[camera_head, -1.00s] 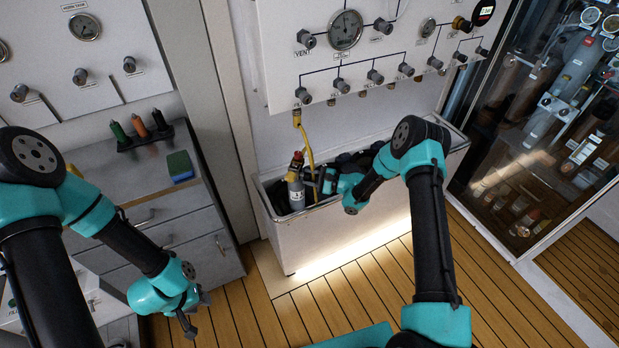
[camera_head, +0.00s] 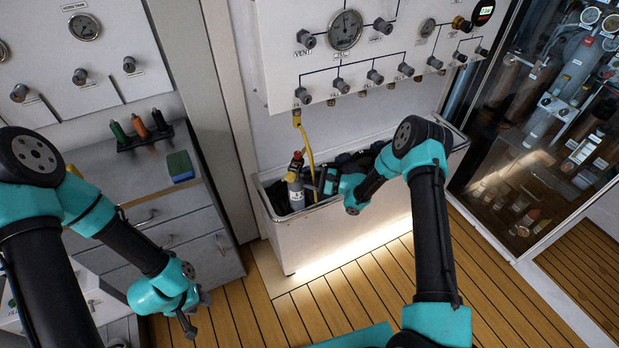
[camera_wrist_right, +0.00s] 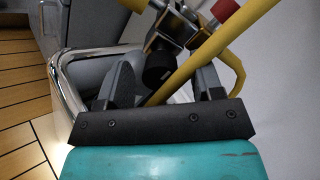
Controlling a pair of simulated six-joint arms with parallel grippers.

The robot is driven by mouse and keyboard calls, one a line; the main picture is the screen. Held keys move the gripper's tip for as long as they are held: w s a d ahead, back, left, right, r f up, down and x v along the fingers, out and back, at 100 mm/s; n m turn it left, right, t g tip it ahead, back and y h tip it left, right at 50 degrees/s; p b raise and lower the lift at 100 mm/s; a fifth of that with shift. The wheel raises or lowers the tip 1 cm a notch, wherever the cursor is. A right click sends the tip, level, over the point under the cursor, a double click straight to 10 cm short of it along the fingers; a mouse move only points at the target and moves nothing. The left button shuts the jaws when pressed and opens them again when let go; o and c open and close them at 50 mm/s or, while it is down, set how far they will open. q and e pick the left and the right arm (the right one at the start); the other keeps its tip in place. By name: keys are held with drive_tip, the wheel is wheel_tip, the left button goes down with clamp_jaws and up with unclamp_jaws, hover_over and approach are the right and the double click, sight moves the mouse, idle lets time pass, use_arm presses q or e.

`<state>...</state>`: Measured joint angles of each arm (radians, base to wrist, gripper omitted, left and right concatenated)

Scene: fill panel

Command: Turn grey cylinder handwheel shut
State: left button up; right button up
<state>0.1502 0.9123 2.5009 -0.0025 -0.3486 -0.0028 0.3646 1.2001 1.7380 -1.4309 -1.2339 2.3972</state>
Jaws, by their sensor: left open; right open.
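The grey cylinder (camera_head: 297,194) stands in the left end of the white trough, with a valve and red cap on top and a yellow hose (camera_head: 308,150) rising from it. My right gripper (camera_head: 313,185) is open beside the cylinder's top, to its right. In the right wrist view my right gripper (camera_wrist_right: 164,80) has its fingers apart, with a black round knob (camera_wrist_right: 158,67), seemingly the handwheel, between or just beyond them. The yellow hose (camera_wrist_right: 185,72) crosses in front of the right finger. My left gripper (camera_head: 194,314) is open and empty over the floor at lower left.
The white trough (camera_head: 340,237) holds dark cylinders to the right of the grey one. A gauge panel (camera_head: 285,75) with several knobs hangs above. A drawer cabinet (camera_head: 190,215) stands left, a glass-fronted cabinet (camera_head: 530,130) right. The wooden floor in front is clear.

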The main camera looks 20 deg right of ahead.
drive_tip(key=v, duration=1.7)
drive_tip(key=shift+a, duration=0.15)
drive_tip(key=s+a+f+n+h, duration=0.5)
drive_tip(key=a+n+h, duration=0.1)
drive_tip(key=a+h, duration=0.15)
drive_tip(key=s+a+n+g+h, duration=0.2)
drive_tip(key=s+n+g, duration=0.1)
drive_tip(key=s, duration=0.7)
drive_tip(key=s+a+r+n+g+h, duration=0.1)
drive_tip(key=s+a+n+g+h, duration=0.1)
drive_tip(key=s, duration=0.9)
drive_tip(key=a+n+g, duration=0.1)
drive_tip(key=n+g, duration=0.1)
drive_tip(key=g, duration=0.1)
drive_tip(key=shift+n, duration=0.3)
